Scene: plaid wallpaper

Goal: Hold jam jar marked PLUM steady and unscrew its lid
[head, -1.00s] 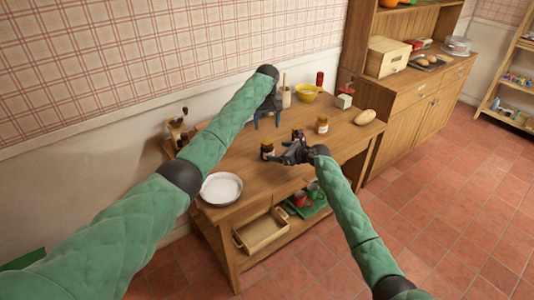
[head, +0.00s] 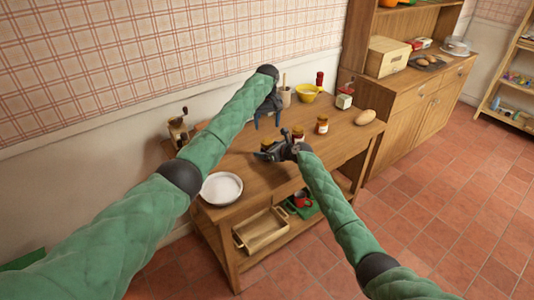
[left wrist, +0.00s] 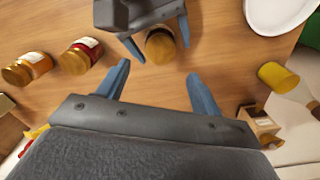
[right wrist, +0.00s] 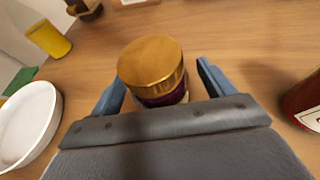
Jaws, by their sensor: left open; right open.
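A jar with a gold lid and dark purple contents (right wrist: 160,75) stands upright on the table; its label cannot be read. My right gripper (right wrist: 160,88) is open, with one finger on each side of this jar, and no clear grip shows. In the left wrist view the jar's gold lid (left wrist: 160,46) shows between the right gripper's fingers. In the head view my right gripper (head: 272,150) mostly hides this jar. My left gripper (head: 267,121) is open and empty above the table, towards the wall; its fingers (left wrist: 158,80) point towards the jar.
A red jar (left wrist: 80,56) and an orange jar (left wrist: 28,68) stand nearby; the orange one also shows in the head view (head: 322,125). A white dish (head: 221,188) sits at the table's near left. A grinder (head: 178,131), yellow bowl (head: 307,94) and loaf (head: 365,117) stand around the edges.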

